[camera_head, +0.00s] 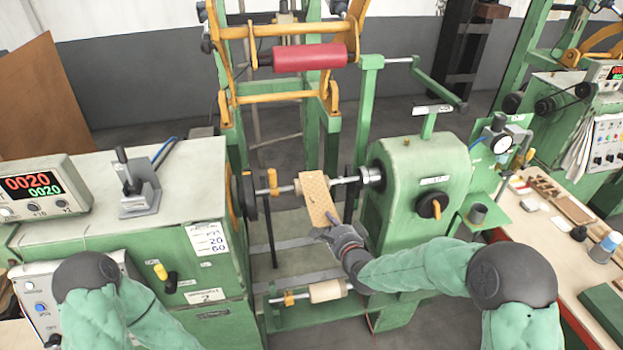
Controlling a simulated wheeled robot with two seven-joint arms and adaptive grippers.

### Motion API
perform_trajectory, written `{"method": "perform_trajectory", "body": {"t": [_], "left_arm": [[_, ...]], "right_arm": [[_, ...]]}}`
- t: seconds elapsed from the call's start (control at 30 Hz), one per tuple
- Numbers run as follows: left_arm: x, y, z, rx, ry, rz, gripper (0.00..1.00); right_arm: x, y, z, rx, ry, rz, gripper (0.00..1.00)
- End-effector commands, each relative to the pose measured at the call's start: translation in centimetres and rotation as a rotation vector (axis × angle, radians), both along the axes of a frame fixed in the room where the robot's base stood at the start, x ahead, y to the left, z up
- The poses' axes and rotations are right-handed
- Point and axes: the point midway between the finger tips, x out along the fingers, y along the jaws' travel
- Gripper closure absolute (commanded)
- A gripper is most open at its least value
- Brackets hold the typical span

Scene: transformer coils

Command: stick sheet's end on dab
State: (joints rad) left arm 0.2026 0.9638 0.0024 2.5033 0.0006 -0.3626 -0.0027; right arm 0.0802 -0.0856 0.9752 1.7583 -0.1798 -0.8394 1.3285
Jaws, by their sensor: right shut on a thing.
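A tan, dotted sheet (317,199) hangs at the winding shaft (345,180) in the middle of the machine, its lower end slanting down toward the right. My right gripper (328,228) is at that lower end and is shut on the sheet. The dab cannot be made out; the sheet and gripper may cover it. My left arm comes in at the lower left, over the front of the left cabinet, and its gripper is out of the picture.
A red roller (310,57) sits in the orange frame above. A pale roll (327,290) lies low below my right gripper. The green headstock (425,180) stands close on the right. A workbench (540,245) with small items is at the far right.

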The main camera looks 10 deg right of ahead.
Motion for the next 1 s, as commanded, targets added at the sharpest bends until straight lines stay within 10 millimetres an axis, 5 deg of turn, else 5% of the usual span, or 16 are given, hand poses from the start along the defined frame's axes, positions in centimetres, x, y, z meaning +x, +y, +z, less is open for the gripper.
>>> {"method": "perform_trajectory", "body": {"t": [0.17, 0.3, 0.73, 1.0], "left_arm": [[0.0, 0.0, 0.0, 0.000, 0.000, 0.000, 0.27], [0.0, 0.0, 0.0, 0.000, 0.000, 0.000, 0.27], [0.0, 0.0, 0.0, 0.000, 0.000, 0.000, 0.27], [0.0, 0.0, 0.0, 0.000, 0.000, 0.000, 0.27]], "right_arm": [[-0.1, 0.1, -0.3, 0.000, 0.008, 0.001, 1.00], [-0.1, 0.1, -0.3, 0.000, 0.007, 0.001, 0.64], [-0.5, -0.1, 0.0, 0.000, 0.002, 0.000, 0.64], [-4.0, -0.6, 0.8, 0.000, 0.002, -0.001, 0.64]]}}
